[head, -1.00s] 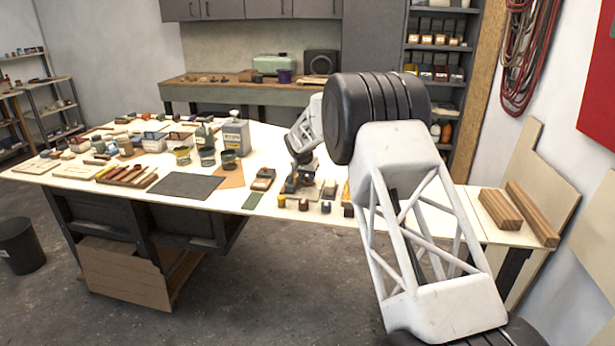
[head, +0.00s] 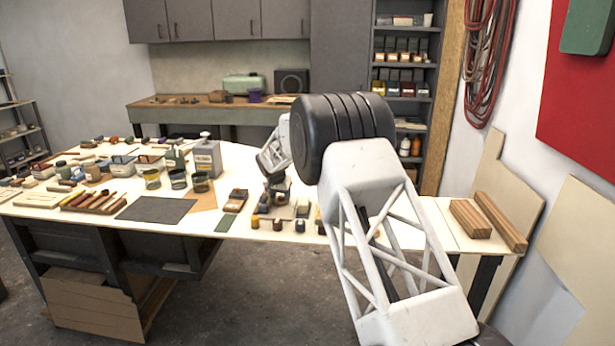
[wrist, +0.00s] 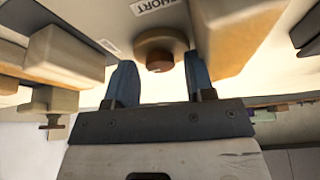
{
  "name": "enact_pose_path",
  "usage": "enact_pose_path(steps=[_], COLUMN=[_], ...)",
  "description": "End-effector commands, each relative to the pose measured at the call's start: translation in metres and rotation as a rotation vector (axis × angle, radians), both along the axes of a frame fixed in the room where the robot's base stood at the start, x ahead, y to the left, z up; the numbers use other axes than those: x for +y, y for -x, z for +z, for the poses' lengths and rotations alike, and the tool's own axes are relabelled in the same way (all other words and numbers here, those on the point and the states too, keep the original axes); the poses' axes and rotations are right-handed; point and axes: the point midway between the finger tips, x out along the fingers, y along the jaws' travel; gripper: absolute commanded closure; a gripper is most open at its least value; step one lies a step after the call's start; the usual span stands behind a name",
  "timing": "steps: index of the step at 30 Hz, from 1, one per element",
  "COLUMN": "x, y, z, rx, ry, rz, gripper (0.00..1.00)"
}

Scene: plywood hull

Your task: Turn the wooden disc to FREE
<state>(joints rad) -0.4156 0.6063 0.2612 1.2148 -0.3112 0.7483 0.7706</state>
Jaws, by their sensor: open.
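A round brown wooden disc (wrist: 160,46) shows at the top centre of the wrist view, with a smaller round knob or end at its middle. My gripper (wrist: 160,78) is open, with one blue-grey finger to either side below the disc. The disc appears ahead of the gap between the fingers; I cannot tell whether either finger touches it. A white label (wrist: 155,6) next to the disc reads SHORT, upside down. I see no FREE mark. In the head view my gripper (head: 276,190) is low over the bench, and the disc cannot be made out there.
Pale wooden blocks flank the disc, one at left (wrist: 62,55) and one at right (wrist: 240,35).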

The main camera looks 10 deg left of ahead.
Motion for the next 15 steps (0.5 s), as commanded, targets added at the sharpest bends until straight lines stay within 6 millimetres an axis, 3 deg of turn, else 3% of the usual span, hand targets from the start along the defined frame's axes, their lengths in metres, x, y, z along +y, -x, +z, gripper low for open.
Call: enact_pose_path(steps=[15], x=[-0.0014], y=[0.0007], z=[-0.0013], rx=[0.002], ry=[0.000], rz=[0.188], gripper=[0.46])
